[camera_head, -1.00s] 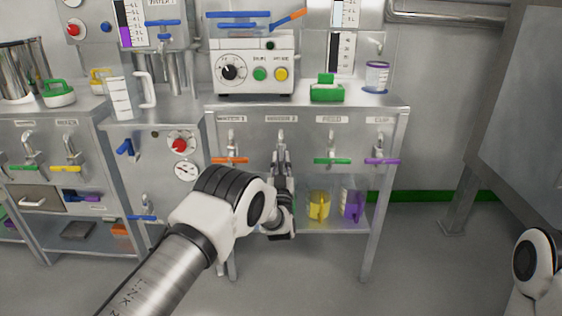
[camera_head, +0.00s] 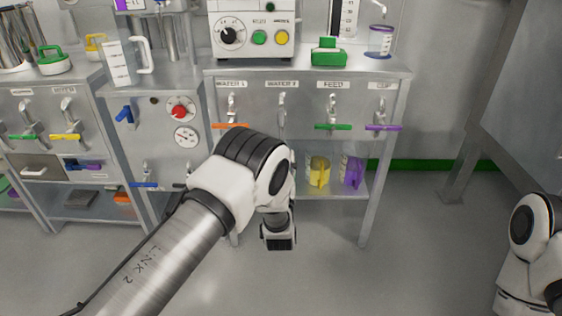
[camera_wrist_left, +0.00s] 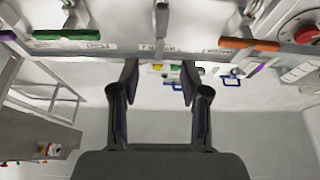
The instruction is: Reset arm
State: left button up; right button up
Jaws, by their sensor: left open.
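My left arm (camera_head: 215,215) reaches in from the bottom left of the head view, its elbow joint in front of the tap bench and its wrist hanging low. Its fingers are hidden in that view. In the left wrist view my left gripper (camera_wrist_left: 159,75) is open, with two dark fingers apart and nothing between them, facing the bench front. Part of my right arm (camera_head: 530,245) shows at the lower right of the head view; its gripper is out of view.
The steel bench (camera_head: 388,95) carries a row of taps, with orange, green (camera_head: 333,127) and purple (camera_head: 383,128) handles. Yellow (camera_head: 319,172) and purple (camera_head: 353,171) jugs stand on its lower shelf. Floor at right is clear.

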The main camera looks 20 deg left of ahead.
pick_arm(q)
jog(key=shift+s+f, duration=0.15)
jog(key=shift+s, duration=0.25)
